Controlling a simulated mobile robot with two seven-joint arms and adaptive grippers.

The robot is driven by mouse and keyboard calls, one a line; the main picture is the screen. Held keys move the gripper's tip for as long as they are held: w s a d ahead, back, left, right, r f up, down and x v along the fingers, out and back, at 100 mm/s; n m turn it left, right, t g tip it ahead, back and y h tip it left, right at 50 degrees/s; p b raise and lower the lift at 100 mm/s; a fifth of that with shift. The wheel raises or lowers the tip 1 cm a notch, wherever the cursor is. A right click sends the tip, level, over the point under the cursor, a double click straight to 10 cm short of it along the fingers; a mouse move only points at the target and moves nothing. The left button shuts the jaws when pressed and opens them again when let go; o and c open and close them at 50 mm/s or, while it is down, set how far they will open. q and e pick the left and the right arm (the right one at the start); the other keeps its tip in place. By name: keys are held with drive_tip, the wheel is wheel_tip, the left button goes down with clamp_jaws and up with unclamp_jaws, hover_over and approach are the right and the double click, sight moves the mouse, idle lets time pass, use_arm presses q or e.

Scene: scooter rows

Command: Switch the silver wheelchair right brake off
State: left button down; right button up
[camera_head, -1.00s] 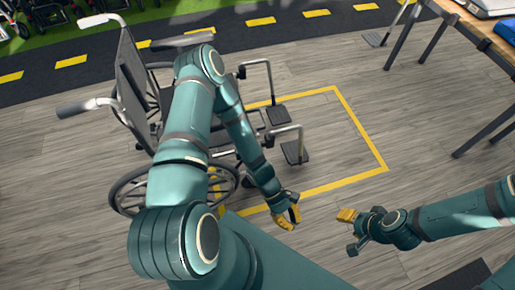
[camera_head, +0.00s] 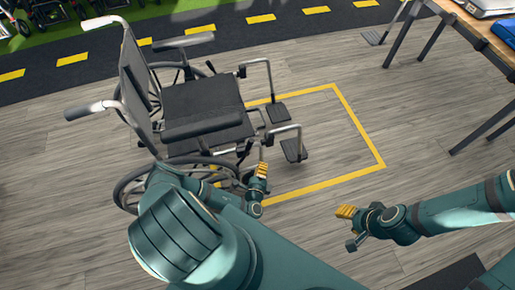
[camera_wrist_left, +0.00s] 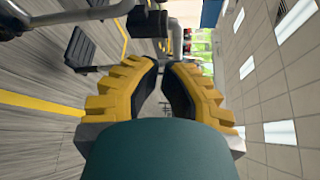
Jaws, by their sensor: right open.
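The silver wheelchair (camera_head: 205,105) stands at the left in the head view, facing right, with a black seat and silver tubes. A thin dark lever (camera_head: 203,146) by its near side looks like the right brake; its exact position is hard to tell. My right gripper (camera_head: 346,211) is open and empty over the floor.
A yellow floor outline (camera_head: 360,130) surrounds the footrest area. The near footplate (camera_head: 294,150) juts right, close to my left gripper. A wooden table (camera_head: 480,32) stands at the upper right. The floor between wheelchair and table is clear.

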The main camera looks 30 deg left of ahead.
sight(247, 149)
use_arm(q)
drive_tip(key=b+x, duration=0.2)
drive_tip(key=x, duration=0.8)
drive_tip(key=shift+w+b, duration=0.15)
drive_tip(key=shift+b, duration=0.15)
drive_tip(key=shift+s+a+r, duration=0.3)
drive_tip(key=shift+s+a, duration=0.35)
drive_tip(key=shift+a, duration=0.1)
drive_tip(key=shift+s+a+r, duration=0.25)
drive_tip(key=shift+s+a, duration=0.4)
drive_tip(key=shift+a, duration=0.05)
use_arm(e)
drive_tip(key=shift+w+f, duration=0.2)
drive_tip(key=shift+f, duration=0.95)
use_arm(q)
drive_tip(key=shift+a, duration=0.1)
use_arm(e)
drive_tip(key=shift+d, duration=0.1)
